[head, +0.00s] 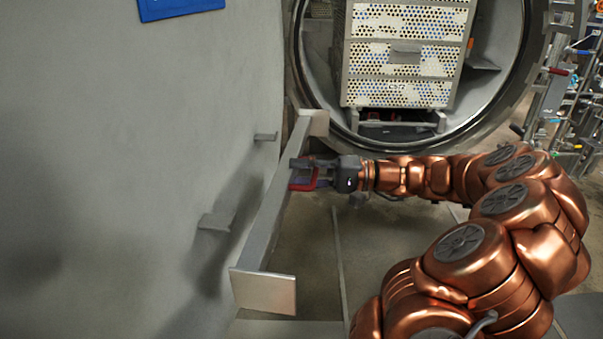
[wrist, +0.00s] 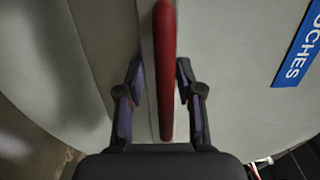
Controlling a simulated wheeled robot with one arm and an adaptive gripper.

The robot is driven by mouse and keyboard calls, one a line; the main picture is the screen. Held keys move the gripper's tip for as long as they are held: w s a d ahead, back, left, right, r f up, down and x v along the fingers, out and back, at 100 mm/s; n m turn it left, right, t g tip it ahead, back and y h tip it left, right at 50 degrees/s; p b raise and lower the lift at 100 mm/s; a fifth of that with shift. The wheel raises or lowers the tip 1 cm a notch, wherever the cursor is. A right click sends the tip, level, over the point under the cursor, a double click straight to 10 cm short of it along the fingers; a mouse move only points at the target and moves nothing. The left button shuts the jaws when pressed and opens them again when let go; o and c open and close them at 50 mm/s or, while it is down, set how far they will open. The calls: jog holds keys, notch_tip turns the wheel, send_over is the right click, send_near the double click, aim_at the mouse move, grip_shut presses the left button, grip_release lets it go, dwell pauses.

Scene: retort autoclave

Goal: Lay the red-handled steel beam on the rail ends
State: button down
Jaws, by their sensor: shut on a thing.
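The steel beam (head: 265,218) is a long grey bar with a flat plate at each end, running alongside the wall at the left. Its red handle (head: 303,184) faces my gripper (head: 306,175), which is shut on it. In the wrist view the handle (wrist: 165,70) stands between the two fingers of my gripper (wrist: 158,88), with the beam (wrist: 148,45) behind it. The rails (head: 405,125) show low in the round vessel opening, under the perforated crates; I cannot make out clearly where they end.
Two wall brackets, a far one (head: 266,137) and a near one (head: 215,221), stick out left of the beam; contact is unclear. Perforated crates (head: 403,55) stand in the vessel. A piping rack (head: 565,95) is at the right. Floor between beam and arm is clear.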

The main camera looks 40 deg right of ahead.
notch_tip(320, 180, up, 9)
jog(key=p, duration=0.5)
jog(key=shift+f, duration=0.2)
dwell(0.6)
jog(key=shift+s, duration=0.1)
